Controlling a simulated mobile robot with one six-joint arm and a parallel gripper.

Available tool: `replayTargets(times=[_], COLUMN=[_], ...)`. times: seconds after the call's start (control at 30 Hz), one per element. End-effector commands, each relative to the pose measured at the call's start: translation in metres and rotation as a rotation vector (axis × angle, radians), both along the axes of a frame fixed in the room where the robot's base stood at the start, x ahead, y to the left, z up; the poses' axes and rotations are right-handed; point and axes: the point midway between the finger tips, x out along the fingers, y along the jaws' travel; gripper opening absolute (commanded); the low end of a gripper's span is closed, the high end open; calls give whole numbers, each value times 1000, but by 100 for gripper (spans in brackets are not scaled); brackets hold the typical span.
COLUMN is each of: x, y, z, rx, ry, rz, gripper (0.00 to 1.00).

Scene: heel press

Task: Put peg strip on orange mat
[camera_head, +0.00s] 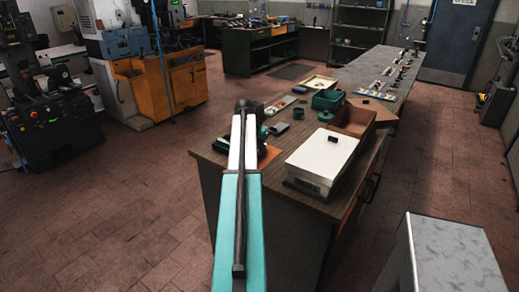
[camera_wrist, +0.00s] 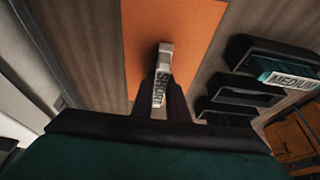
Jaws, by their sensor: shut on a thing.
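My gripper (camera_wrist: 162,92) is shut on a narrow grey strip with the word SHORT on it, which I take to be the peg strip (camera_wrist: 165,60). The strip is seen nearly end-on between the dark fingers in the wrist view. The orange mat (camera_wrist: 200,25) lies behind and under the strip there. I cannot tell whether the strip touches the mat. In the head view, a corner of the orange mat (camera_head: 271,156) shows on the bench beside my arm, and the strip is hidden.
In the wrist view, black holders (camera_wrist: 236,92) stand right of the mat, one with a MEDIUM label (camera_wrist: 290,80). In the head view, a white-lidded box (camera_head: 322,160), an open brown box (camera_head: 352,121) and a green bin (camera_head: 327,99) stand on the bench (camera_head: 285,210).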

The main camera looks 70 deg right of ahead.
Motion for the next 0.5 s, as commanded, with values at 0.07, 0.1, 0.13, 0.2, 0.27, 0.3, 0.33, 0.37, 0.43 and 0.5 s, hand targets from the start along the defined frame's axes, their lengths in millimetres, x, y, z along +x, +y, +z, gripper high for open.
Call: replayTargets(times=[0.07, 0.1, 0.13, 0.2, 0.27, 0.3, 0.33, 0.37, 0.43, 0.5], x=[0, 0, 0, 0, 0, 0, 0, 0, -1, -1], y=[0, 0, 0, 0, 0, 0, 0, 0, 0, 0], z=[-3, -4, -4, -4, -4, -4, -4, -4, -5, -7], rx=[0, 0, 0, 0, 0, 0, 0, 0, 0, 0], ry=[1, 0, 0, 0, 0, 0, 0, 0, 0, 0], rz=[0, 0, 0, -1, -1, -1, -1, -1, -1, -1], gripper=[0, 0, 0, 0, 0, 0, 0, 0, 0, 0])
